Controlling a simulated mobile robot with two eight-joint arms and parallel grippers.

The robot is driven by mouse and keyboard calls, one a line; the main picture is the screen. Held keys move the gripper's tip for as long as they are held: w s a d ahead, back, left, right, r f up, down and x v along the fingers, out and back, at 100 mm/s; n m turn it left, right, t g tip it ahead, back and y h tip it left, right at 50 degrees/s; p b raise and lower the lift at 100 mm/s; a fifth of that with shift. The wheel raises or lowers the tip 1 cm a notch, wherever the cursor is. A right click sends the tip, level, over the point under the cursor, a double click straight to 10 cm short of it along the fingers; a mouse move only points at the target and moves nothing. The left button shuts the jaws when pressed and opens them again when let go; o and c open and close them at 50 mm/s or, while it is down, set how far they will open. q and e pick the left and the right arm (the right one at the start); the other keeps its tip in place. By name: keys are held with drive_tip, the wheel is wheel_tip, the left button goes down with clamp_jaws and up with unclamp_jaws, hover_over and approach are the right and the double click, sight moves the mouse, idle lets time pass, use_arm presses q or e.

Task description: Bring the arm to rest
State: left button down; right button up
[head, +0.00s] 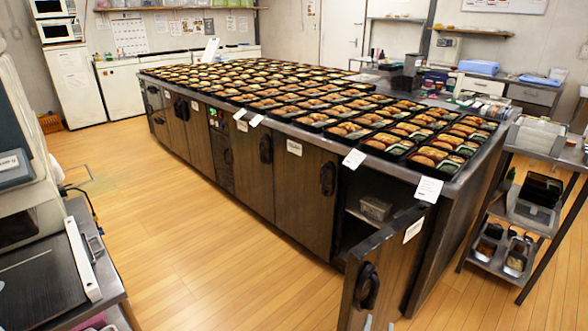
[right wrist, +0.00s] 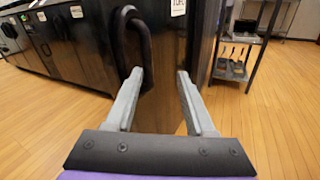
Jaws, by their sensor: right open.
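My right gripper (right wrist: 160,82) is open and empty in the right wrist view, its two grey fingers pointing forward and apart. The door's black handle (head: 367,286) also shows in the right wrist view (right wrist: 139,42), just ahead of the left finger and not between the fingers. I cannot tell whether the finger touches it. My left gripper is in neither view.
A long counter (head: 452,188) carries many filled bento trays (head: 384,142). Its near cabinet stands open, with a small metal container (head: 375,208) inside. A metal rack (head: 548,232) stands at the right, a black-topped side table (head: 40,285) at the left. The wooden floor (head: 215,255) between is clear.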

drive_tip(key=s+d+m+g, duration=0.4)
drive_tip(key=s+m+g, duration=0.4)
drive_tip(key=m, duration=0.8)
drive_tip(key=s+a+m+g+y, duration=0.2)
drive_tip(key=s+a+m+y, duration=0.25)
drive_tip(key=s+m, duration=0.3)
drive_tip(key=s+a+m+g+y, duration=0.2)
drive_tip(key=s+a+m+y, duration=0.1)
drive_tip(key=s+a+m, duration=0.4)
use_arm(q)
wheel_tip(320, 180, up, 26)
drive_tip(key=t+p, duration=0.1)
drive_tip(key=p, duration=2.2)
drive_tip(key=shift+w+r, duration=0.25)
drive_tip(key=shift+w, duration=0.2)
use_arm(e)
wheel_tip(320, 180, up, 26)
drive_tip(key=d+n+t, duration=0.1)
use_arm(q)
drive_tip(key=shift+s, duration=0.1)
use_arm(e)
drive_tip(key=shift+s, duration=0.1)
